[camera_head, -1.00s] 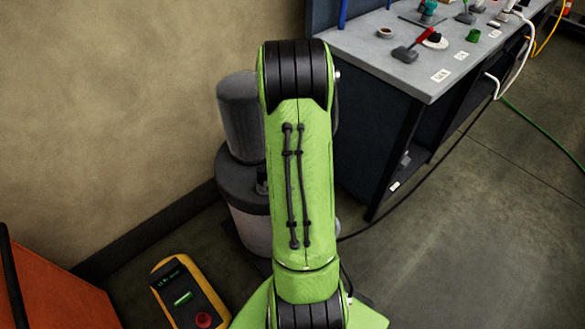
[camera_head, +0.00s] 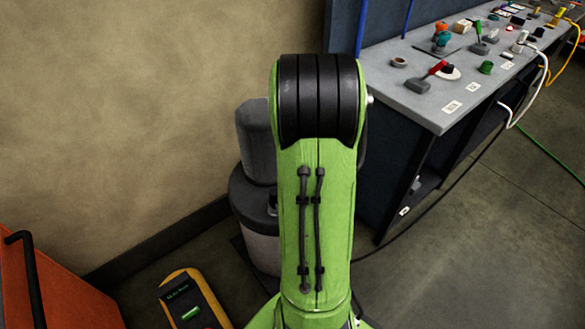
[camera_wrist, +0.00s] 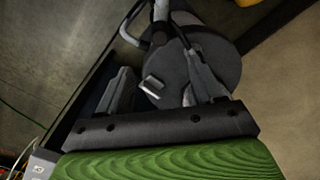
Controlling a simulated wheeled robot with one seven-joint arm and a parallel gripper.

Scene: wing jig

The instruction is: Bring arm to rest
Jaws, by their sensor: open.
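My green arm with its black joint stands upright in the middle of the head view; my gripper is hidden there. In the wrist view my gripper (camera_wrist: 160,88) shows two grey fingers spread apart, with nothing held between them. Behind the fingers is a round grey canister (camera_wrist: 222,62), which also shows in the head view (camera_head: 258,222) on the floor behind my arm. I cannot tell the distance from the fingers to the canister.
A grey workbench (camera_head: 432,108) with tools and labels stands at right. An orange cabinet (camera_head: 55,285) is at lower left, with a yellow device (camera_head: 190,298) beside it. A plain wall (camera_head: 140,90) rises behind. A black cable crosses the floor; open floor (camera_head: 480,230) lies at right.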

